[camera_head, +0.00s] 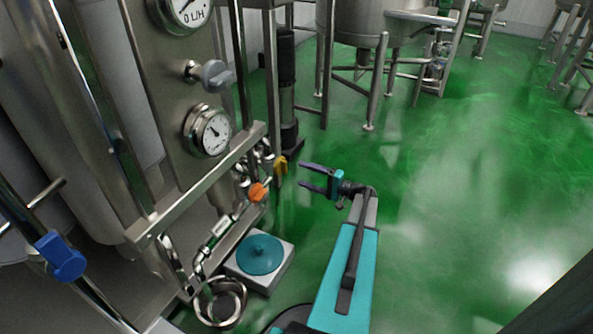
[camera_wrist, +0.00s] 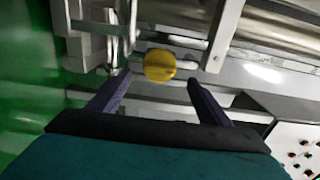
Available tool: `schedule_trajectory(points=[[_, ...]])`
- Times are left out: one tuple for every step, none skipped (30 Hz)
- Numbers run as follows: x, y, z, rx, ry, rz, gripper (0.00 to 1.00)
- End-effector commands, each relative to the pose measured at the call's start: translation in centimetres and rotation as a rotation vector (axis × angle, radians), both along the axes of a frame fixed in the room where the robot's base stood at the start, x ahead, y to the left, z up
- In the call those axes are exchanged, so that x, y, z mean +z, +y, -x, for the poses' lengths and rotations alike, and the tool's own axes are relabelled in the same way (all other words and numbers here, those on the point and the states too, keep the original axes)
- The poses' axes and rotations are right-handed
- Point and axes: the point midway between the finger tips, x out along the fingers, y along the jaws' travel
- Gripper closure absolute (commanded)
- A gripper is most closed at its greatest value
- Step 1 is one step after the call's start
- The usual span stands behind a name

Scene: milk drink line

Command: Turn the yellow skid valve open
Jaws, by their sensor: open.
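The yellow skid valve (camera_head: 281,165) is low on the steel skid, just left of my gripper in the head view. In the wrist view the yellow valve (camera_wrist: 160,65) shows as a round yellow face ahead of the fingertips, between their lines. My gripper (camera_head: 302,175) is open and empty, with its two dark fingers pointing left toward the valve. In the wrist view my gripper (camera_wrist: 158,78) has its fingers apart on either side below the valve. A gap to the valve seems to remain; I cannot tell its exact depth.
An orange valve (camera_head: 258,192) sits left of the yellow one, near the skid's steel rail (camera_head: 200,183). A blue valve handle (camera_head: 60,256) is at far left. A grey box with a teal disc (camera_head: 260,254) stands on the floor. The green floor (camera_head: 450,190) to the right is clear.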

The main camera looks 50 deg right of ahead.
Motion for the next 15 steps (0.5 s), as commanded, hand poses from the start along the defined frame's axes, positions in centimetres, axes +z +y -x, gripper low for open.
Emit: schedule_trajectory(points=[[0.2,-0.3,0.9,-0.002,0.0,-0.001,0.28],[0.2,-0.4,1.4,-0.002,0.0,-0.001,0.28],[0.2,-0.5,2.0,-0.002,0.0,-0.001,0.28],[0.2,-0.6,2.4,-0.002,0.0,0.0,0.28],[0.2,-0.7,2.8,-0.001,0.0,0.0,0.28],[0.2,-0.8,3.4,-0.001,0.0,0.0,0.28],[0.2,-0.9,3.7,-0.001,0.0,0.0,0.28],[0.1,-1.0,4.0,0.0,0.0,0.001,0.28],[0.1,-1.1,4.4,0.0,0.0,0.001,0.28],[0.1,-1.1,4.6,0.0,0.001,0.001,0.28],[0.1,-1.2,4.8,0.001,0.0,0.001,0.28],[0.1,-1.2,5.1,0.001,0.0,0.001,0.28],[0.1,-1.3,5.2,0.001,0.0,0.001,0.28],[0.0,-1.3,5.3,0.001,0.0,0.001,0.28],[0.0,-1.3,5.4,0.002,0.0,0.001,0.28]])
